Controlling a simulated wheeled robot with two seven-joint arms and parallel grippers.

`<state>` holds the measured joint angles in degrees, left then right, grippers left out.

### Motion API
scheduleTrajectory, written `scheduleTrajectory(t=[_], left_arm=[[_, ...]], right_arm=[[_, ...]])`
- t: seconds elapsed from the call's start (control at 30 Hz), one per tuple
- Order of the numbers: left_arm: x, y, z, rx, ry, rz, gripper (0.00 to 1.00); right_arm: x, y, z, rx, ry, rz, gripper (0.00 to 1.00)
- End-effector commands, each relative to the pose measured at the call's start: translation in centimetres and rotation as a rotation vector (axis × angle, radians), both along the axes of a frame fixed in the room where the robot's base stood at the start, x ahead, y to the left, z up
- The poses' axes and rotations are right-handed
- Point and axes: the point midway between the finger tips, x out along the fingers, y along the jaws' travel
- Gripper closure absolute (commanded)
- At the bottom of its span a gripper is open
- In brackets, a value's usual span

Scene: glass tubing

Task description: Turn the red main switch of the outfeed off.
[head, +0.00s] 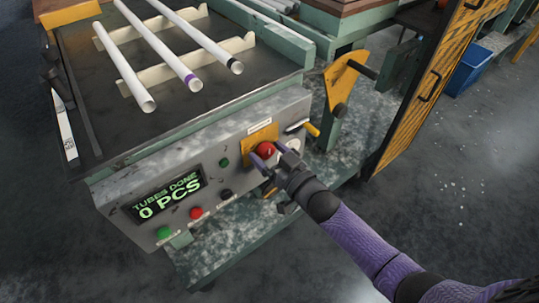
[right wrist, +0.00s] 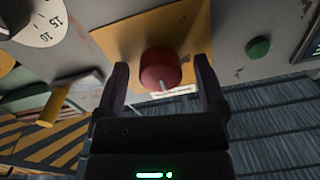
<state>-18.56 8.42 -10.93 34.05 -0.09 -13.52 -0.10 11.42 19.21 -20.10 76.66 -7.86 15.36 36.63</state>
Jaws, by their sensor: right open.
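The red main switch (head: 265,149) is a round red knob on a yellow plate (head: 249,145), at the right part of the grey control panel (head: 205,160). In the right wrist view the red knob (right wrist: 160,68) shows with a pale pointer mark at its lower edge. My right gripper (head: 268,157) is open in front of the knob. In the right wrist view its two fingers (right wrist: 163,85) stand on either side of the knob, with gaps that look clear. Whether a finger touches it I cannot tell. My left gripper is not in view.
The panel also has a display (head: 166,194) reading "TUBES DONE 0 PCS", a green button (head: 164,232), a red button (head: 196,212) and a black knob (head: 225,194). A yellow-handled lever (head: 312,129) juts out right of the switch. White tubes (head: 165,60) lie on racks above.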

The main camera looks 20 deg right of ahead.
Motion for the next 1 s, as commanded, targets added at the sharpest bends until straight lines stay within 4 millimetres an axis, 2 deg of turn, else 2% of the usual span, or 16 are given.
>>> scheduleTrajectory(t=[0.2, 0.63, 1.0], left_arm=[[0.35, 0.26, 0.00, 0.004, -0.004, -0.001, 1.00], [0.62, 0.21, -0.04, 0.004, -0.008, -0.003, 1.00], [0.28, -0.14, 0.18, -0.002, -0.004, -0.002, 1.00]], right_arm=[[0.03, 0.02, 0.02, 0.000, 0.001, 0.000, 0.10], [0.01, 0.01, -0.02, -0.002, 0.001, 0.000, 1.00], [0.00, 0.01, -0.01, -0.068, -0.021, 0.000, 1.00]])
